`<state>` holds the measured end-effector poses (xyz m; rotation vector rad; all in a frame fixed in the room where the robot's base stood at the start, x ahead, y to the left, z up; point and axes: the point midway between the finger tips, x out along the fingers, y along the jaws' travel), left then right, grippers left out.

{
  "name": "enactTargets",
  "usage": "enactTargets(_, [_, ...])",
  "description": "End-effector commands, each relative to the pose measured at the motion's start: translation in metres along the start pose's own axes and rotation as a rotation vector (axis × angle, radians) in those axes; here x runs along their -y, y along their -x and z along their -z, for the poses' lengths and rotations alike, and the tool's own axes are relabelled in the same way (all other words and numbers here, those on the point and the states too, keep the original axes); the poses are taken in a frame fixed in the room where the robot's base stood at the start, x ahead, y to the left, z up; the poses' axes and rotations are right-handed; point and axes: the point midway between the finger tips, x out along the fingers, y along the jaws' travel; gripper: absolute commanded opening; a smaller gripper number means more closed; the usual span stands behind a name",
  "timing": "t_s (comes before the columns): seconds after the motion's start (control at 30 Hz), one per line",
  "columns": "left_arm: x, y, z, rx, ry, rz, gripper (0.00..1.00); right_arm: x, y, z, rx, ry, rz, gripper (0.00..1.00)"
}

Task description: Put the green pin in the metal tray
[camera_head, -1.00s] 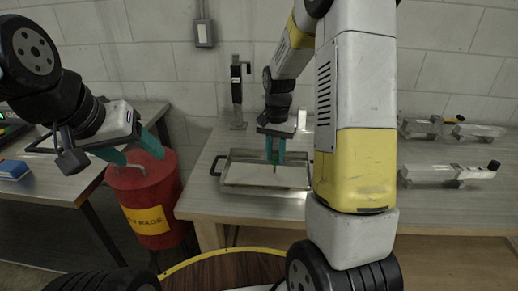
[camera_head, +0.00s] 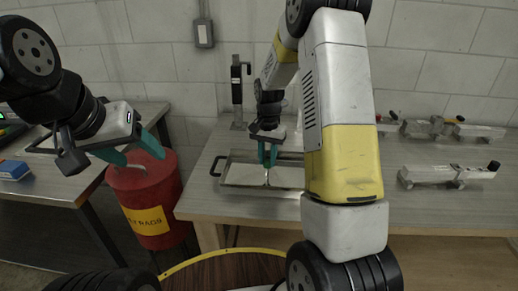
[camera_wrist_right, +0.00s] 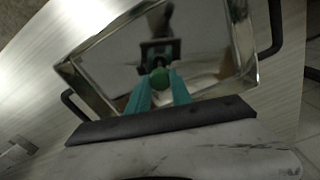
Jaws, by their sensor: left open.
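The metal tray (camera_head: 240,174) lies on the workbench, with black side handles; its shiny wall also shows in the right wrist view (camera_wrist_right: 242,38). My right gripper (camera_head: 268,158) is over the tray, pointing down. My left gripper (camera_head: 143,156) is open and empty, above the red bin.
The red bin (camera_head: 150,205) stands left of the workbench (camera_head: 435,205). A dark upright device (camera_head: 237,90) stands behind the tray. Several grey metal fixtures (camera_head: 445,175) lie on the right of the bench. A concrete block wall closes the back.

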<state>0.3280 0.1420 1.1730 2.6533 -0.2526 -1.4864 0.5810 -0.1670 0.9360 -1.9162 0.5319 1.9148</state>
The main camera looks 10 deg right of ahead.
Motion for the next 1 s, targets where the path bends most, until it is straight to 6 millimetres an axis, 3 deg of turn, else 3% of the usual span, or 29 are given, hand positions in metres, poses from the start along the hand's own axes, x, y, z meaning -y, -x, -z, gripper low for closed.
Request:
enactTargets(0.03, [0.0,0.0,0.0,0.0,0.0,0.0,0.62,0.0,0.0,0.0,0.0,0.0,0.0,0.35])
enactTargets(0.1, [0.0,0.0,0.0,0.0,0.0,0.0,0.62,0.0,0.0,0.0,0.0,0.0,0.0,0.47])
enactTargets(0.53, [0.0,0.0,0.0,0.0,0.0,0.0,0.62,0.0,0.01,0.0,-0.001,0.0,0.0,0.47])
enactTargets(1.0, [0.0,0.0,0.0,0.0,0.0,0.0,0.62,0.001,0.102,0.0,-0.002,0.001,0.001,0.47])
